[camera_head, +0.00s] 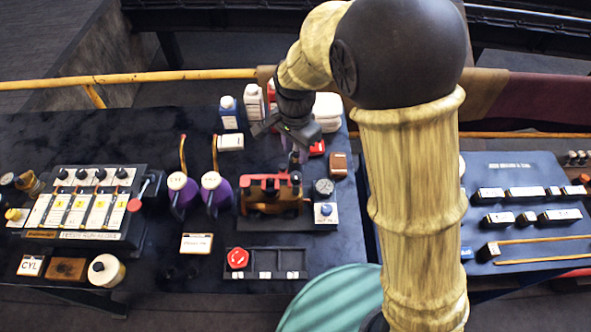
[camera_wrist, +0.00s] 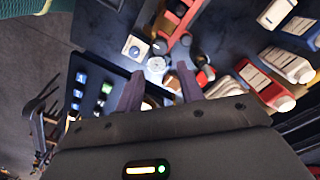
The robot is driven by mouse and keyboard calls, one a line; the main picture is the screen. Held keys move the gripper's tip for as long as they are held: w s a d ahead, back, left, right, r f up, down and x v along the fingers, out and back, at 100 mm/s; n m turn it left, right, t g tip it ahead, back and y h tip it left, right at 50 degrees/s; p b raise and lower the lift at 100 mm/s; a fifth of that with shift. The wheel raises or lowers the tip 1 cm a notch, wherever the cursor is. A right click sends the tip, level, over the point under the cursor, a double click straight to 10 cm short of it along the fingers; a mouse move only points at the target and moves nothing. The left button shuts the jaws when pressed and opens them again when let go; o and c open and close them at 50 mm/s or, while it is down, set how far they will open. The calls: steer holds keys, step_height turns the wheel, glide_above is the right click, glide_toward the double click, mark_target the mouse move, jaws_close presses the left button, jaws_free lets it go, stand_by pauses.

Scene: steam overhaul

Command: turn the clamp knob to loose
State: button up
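A small block with a white face and a dark blue round knob (camera_head: 325,210) stands right of the red model engine (camera_head: 270,202); it may be the clamp knob, but I cannot read its label. In the wrist view the block's knob (camera_wrist: 135,50) shows beyond the left fingertip. My gripper (camera_head: 287,135) hangs above the far side of the engine area, apart from the knob. In the wrist view my gripper (camera_wrist: 160,88) has its two fingers spread, with nothing held between them. The knob's setting is too small to tell.
A round gauge (camera_head: 323,187) stands just behind the knob block. White bottles (camera_head: 253,103) stand at the back, and purple oil cans (camera_head: 212,190) stand left of the engine. My arm hides the table's right part.

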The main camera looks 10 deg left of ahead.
mark_target(296, 176)
step_height(296, 176, down, 10)
steer(key=shift+f+p, duration=0.15)
steer(key=shift+p, duration=1)
steer(key=c, duration=0.7)
